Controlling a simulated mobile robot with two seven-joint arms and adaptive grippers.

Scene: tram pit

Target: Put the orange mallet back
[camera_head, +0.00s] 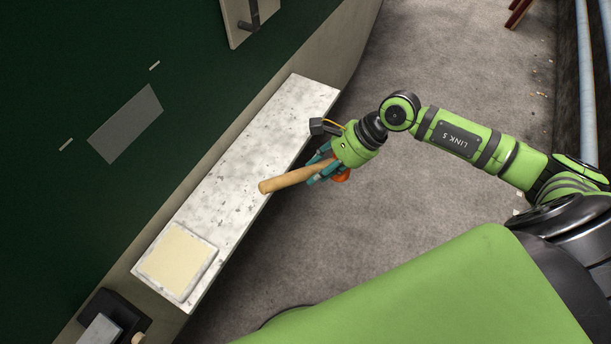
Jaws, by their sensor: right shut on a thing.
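My right gripper (320,168) is shut on the orange mallet, beside the outer edge of a white speckled shelf. The mallet's pale wooden handle (285,181) points left over the shelf. A bit of its orange head (342,176) shows below the gripper; the rest is hidden by the fingers. I cannot tell whether the handle touches the shelf. My left gripper is not in view.
The white shelf (242,172) runs along a dark green wall and is mostly bare. A cream square pad in a tray (208,270) sits at its near end. A black holder (108,303) is at lower left. Grey floor (420,215) lies open to the right, with pipes (587,90) beyond.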

